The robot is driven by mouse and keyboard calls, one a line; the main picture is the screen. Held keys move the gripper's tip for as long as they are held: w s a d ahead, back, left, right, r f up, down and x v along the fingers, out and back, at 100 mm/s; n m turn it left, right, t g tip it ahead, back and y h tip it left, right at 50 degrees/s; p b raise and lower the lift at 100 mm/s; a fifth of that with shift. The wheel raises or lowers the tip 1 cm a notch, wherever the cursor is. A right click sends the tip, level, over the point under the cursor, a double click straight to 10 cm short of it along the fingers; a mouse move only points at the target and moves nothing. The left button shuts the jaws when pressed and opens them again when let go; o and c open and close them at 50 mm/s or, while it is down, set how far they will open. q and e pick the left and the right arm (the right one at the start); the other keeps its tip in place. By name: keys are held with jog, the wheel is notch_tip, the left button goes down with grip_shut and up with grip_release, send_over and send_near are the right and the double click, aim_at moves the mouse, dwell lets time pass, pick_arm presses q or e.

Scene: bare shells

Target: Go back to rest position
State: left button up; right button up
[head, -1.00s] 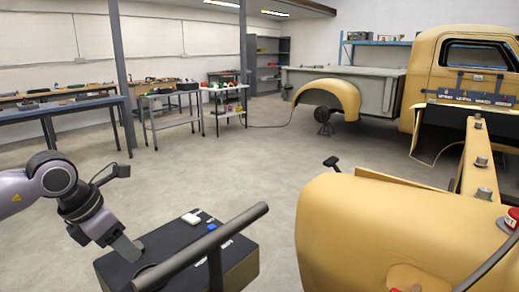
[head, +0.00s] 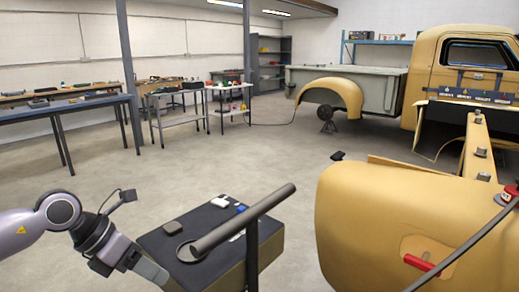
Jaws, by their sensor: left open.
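My left gripper (head: 152,270) reaches in from the left at the lower edge of the head view. It is open, with nothing seen between its fingers, and its tip is beside the near left side of a dark-topped cart (head: 165,239). I cannot tell whether it touches the cart. My right gripper is not in view.
The cart carries a grey bar handle (head: 243,219), a white item (head: 220,202) and a dark item (head: 172,227). A yellow fender (head: 370,215) with a red-handled tool (head: 418,263) fills the lower right. Blue tables (head: 60,108) stand left.

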pick_arm(q)
jog(key=s+d+f+n+t+h, duration=0.3)
jog(key=s+d+f+n+h, duration=0.15)
jog(key=n+h, duration=0.35)
jog(key=s+a+f+n+t+y, duration=0.2)
jog(key=s+a+f+n+y, duration=0.5)
jog(key=a+f+n, duration=0.4)
jog(key=s+a+f+n+t+y, duration=0.2)
jog(key=s+a+f+n+y, duration=0.4)
jog(key=a+f+n, duration=0.55)
jog(key=s+d+r+n+t+p, duration=0.1)
jog(key=s+d+n, duration=0.1)
jog(key=d+n, duration=0.8)
jog(key=shift+s+d, duration=0.25)
jog(key=shift+d, duration=3.95)
